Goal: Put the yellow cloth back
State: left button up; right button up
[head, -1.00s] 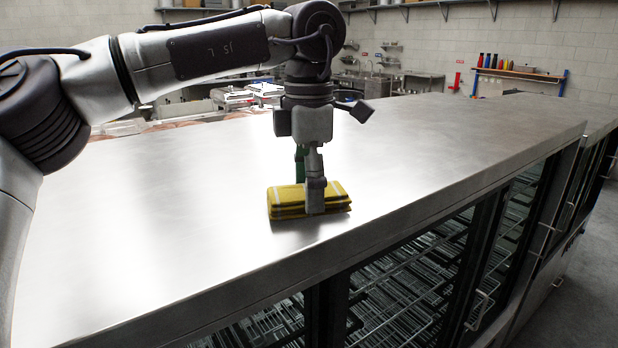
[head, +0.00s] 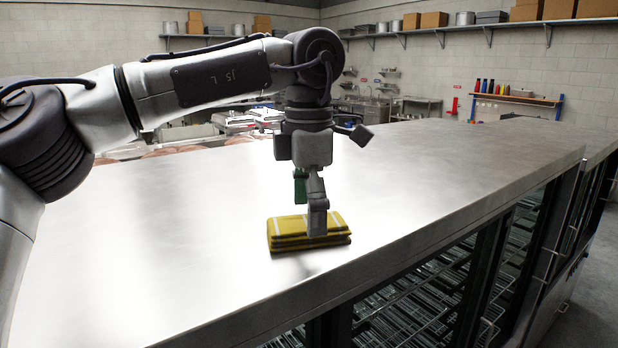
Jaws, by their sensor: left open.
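The yellow cloth (head: 290,236) lies folded in a flat stack on the steel counter top (head: 160,235), near its front edge. My left gripper (head: 312,222) points down over it and is open. One finger hangs in front of the cloth's near side and overlaps it in the picture; whether it touches cannot be told. Behind the gripper a small green thing (head: 300,188) shows partly; what it is cannot be told. My right gripper is not in view.
The counter top is clear around the cloth and runs far to the right. Glass-fronted cabinets with wire racks (head: 420,290) sit below its front edge. Chafing dishes (head: 235,120) stand beyond the counter. Wall shelves (head: 430,32) hold boxes and pots.

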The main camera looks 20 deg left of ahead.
pick_arm(q)
notch_tip(320, 180, up, 11)
jog(key=shift+s+r, duration=0.15)
dwell(0.4)
